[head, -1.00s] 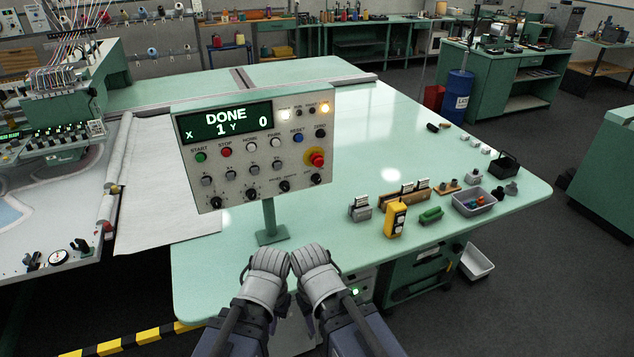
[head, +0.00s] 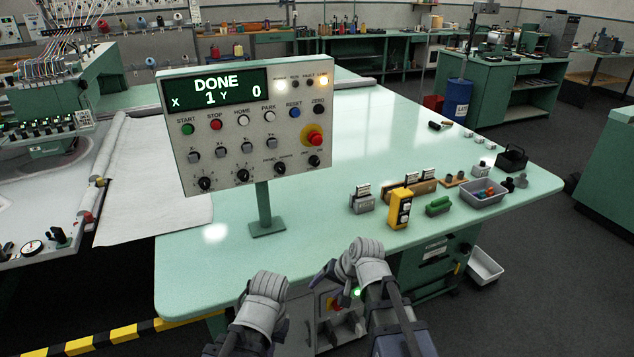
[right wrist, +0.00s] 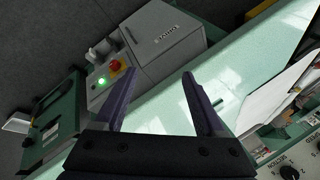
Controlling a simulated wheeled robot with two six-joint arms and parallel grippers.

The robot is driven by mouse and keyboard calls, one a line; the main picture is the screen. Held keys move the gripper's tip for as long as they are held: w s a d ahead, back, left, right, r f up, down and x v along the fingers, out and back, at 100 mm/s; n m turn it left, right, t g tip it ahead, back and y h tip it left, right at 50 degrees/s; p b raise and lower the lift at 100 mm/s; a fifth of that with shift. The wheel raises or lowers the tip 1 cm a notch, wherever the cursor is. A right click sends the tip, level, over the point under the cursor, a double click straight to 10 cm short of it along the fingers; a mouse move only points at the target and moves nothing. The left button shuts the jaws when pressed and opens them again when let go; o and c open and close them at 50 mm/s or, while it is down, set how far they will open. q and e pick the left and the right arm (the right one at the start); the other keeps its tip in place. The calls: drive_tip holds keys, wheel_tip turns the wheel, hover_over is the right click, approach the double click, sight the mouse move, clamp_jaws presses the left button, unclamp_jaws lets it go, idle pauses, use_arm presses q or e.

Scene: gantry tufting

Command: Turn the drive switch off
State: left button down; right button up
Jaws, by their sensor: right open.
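A grey cabinet (head: 350,328) stands under the green table's front edge. In the right wrist view the red switch (right wrist: 116,66) and green lamp (right wrist: 101,82) show at the upper left, beyond the jaws.
A control panel (head: 245,125) on a post reads DONE, X 1, Y 0. A yellow pendant (head: 400,207), a green part (head: 438,206) and a grey bin (head: 482,196) stand on the right of the table (head: 360,120). The table edge overhangs the cabinet.

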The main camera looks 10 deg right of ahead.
drive_tip(key=w+a+r+m+t+y, duration=0.3)
drive_tip(key=w+r+m, duration=0.2)
drive_tip(key=w, duration=0.4)
drive_tip(key=m+t+h, duration=0.2)
drive_tip(key=m+t, duration=0.8)
drive_tip(key=m, duration=1)
approach(316, 162)
drive_tip(key=w, duration=0.1)
drive_tip(key=shift+x, duration=4.1)
drive_tip(key=shift+s+a, duration=0.1)
drive_tip(key=shift+a, duration=0.05)
clamp_jaws()
